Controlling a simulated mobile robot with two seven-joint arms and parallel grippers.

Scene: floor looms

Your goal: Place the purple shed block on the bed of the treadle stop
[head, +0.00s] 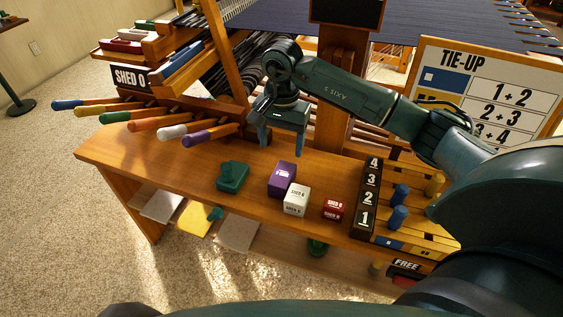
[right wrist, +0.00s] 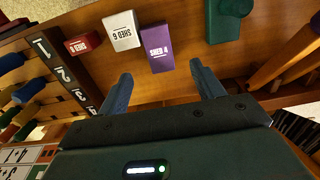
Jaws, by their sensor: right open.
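The purple shed block (head: 282,179) stands on the wooden bench, touching or very near a white block. In the right wrist view the purple block (right wrist: 157,50) reads "SHED 4". My right gripper (head: 281,145) is open and empty, above and behind the purple block in the head view. In the right wrist view the block lies just beyond the open fingertips (right wrist: 161,72). A dark green piece with a raised knob (head: 233,176) sits left of the block, possibly the treadle stop; I cannot tell for certain. My left gripper is not in view.
A white block (head: 296,200) and a small red block (head: 333,209) stand to the right. Beyond them is a numbered rack (head: 367,198) with pegs. Coloured lever handles (head: 208,135) jut out at the left. The bench front left (head: 160,158) is clear.

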